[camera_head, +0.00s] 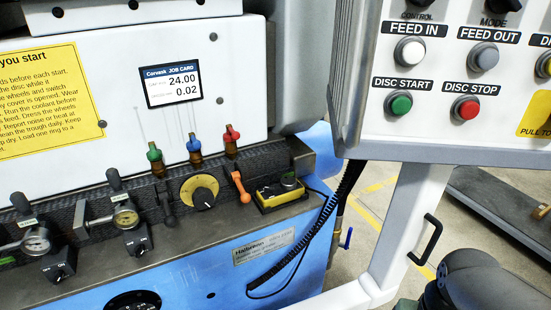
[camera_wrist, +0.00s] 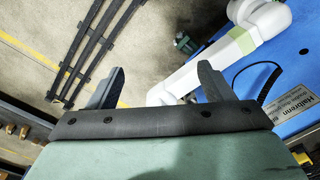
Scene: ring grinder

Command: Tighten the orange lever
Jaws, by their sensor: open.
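The orange lever (camera_head: 240,187) is on the front of the machine in the head view. Its small rounded head is at the upper left and its arm slants down to the right. It sits between the yellow dial (camera_head: 200,190) and a yellow-edged box (camera_head: 281,193). The lever does not show in the wrist view. My gripper (camera_wrist: 160,80) shows in the wrist view with its two dark fingers wide apart and nothing between them. It points toward the floor and a white jointed tube, away from the lever. The fingers are not in the head view.
A dark lever (camera_head: 167,210) hangs left of the dial. A control panel (camera_head: 455,80) on a white post (camera_head: 405,220) stands to the right, with a coiled cable (camera_head: 335,205) beside it.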

